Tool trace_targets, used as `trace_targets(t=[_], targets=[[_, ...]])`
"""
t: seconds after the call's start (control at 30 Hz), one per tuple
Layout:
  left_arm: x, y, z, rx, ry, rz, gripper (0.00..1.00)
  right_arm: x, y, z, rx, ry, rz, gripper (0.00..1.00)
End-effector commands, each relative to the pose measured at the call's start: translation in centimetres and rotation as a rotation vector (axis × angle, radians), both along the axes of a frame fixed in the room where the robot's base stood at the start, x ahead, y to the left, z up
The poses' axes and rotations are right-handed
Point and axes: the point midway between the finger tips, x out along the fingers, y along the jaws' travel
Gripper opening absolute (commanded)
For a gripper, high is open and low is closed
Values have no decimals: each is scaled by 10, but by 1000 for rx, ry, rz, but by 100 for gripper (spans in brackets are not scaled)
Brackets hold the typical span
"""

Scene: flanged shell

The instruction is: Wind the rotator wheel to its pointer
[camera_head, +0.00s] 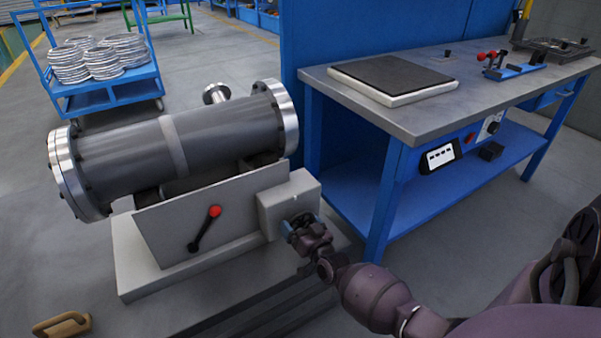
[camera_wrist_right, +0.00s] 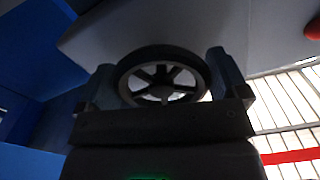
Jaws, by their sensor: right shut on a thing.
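The flanged shell (camera_head: 135,155), a grey cylinder with bright metal flanges, lies on the rotator (camera_head: 205,215), a pale grey stand. The rotator wheel is a dark spoked handwheel on the rotator's right end box; it shows large in the right wrist view (camera_wrist_right: 162,54). My right gripper (camera_head: 302,226) is at that box with its fingers on both sides of the wheel rim; it also shows in the right wrist view (camera_wrist_right: 164,82). It is shut on the wheel. The wheel is mostly hidden by the gripper in the head view. I cannot make out the pointer. My left gripper is not in view.
A workbench (camera_head: 425,118) with a dark pad (camera_head: 392,77) stands at the right. A blue cart (camera_head: 108,88) with metal rings is at the back left. A tan handle-shaped thing (camera_head: 62,325) is at the bottom left.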

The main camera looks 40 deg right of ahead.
Motion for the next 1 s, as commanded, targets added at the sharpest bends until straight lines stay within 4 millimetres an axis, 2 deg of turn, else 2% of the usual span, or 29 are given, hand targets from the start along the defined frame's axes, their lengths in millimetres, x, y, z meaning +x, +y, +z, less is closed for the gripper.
trace_targets(t=[0.57, 0.77, 1.0], targets=[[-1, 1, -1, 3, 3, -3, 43, -1, 1, -1, 42, -9, 0, 69], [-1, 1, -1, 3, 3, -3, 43, -1, 1, -1, 135, -30, 1, 69], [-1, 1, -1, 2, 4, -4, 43, 0, 3, 0, 333, -78, 1, 69]])
